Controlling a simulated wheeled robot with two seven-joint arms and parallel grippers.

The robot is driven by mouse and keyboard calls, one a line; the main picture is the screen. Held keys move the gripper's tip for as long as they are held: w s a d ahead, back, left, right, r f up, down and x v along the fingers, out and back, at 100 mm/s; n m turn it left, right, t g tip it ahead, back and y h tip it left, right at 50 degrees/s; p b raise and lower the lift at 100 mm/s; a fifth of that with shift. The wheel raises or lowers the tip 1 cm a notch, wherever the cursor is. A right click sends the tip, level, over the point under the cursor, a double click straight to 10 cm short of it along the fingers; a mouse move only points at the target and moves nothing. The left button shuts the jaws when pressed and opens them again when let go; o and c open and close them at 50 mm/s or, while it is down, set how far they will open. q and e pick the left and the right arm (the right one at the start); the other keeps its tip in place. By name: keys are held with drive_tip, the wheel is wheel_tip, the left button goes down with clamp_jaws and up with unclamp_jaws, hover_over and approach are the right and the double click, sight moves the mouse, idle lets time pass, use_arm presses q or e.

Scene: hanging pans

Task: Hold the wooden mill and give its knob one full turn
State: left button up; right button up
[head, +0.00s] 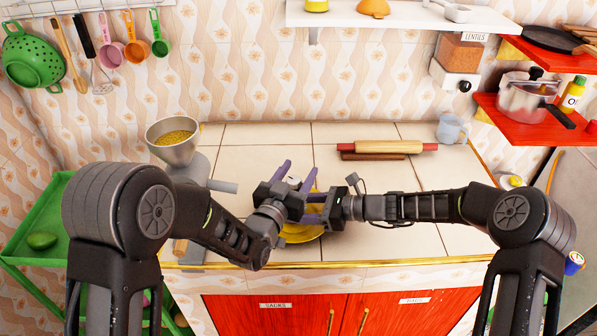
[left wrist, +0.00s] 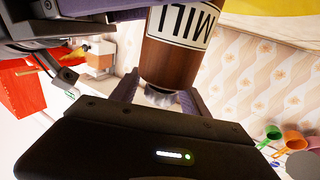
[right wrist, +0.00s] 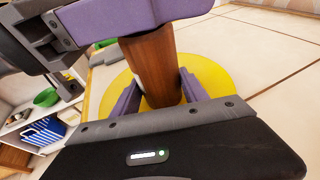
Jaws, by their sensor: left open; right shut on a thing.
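The wooden mill is a brown cylinder with a white MILL label in the left wrist view (left wrist: 165,55); its brown body also shows in the right wrist view (right wrist: 150,60). My right gripper (right wrist: 160,92) is shut on the mill's body above a yellow round plate or mat (right wrist: 215,75). My left gripper (left wrist: 157,92) is open, its fingers on either side of the silvery knob (left wrist: 160,99) at the mill's end. In the head view, my left gripper (head: 296,178) and right gripper (head: 322,208) hide most of the mill.
A grey grinder with a grain-filled hopper (head: 174,138) stands left of the grippers. A rolling pin (head: 388,147) lies behind on the tiled counter (head: 266,158). A mug (head: 452,129) stands at the back right. Bare tiles lie right of the grippers.

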use_arm(q)
drive_tip(key=shift+w, duration=0.2)
clamp_jaws()
idle(0.5)
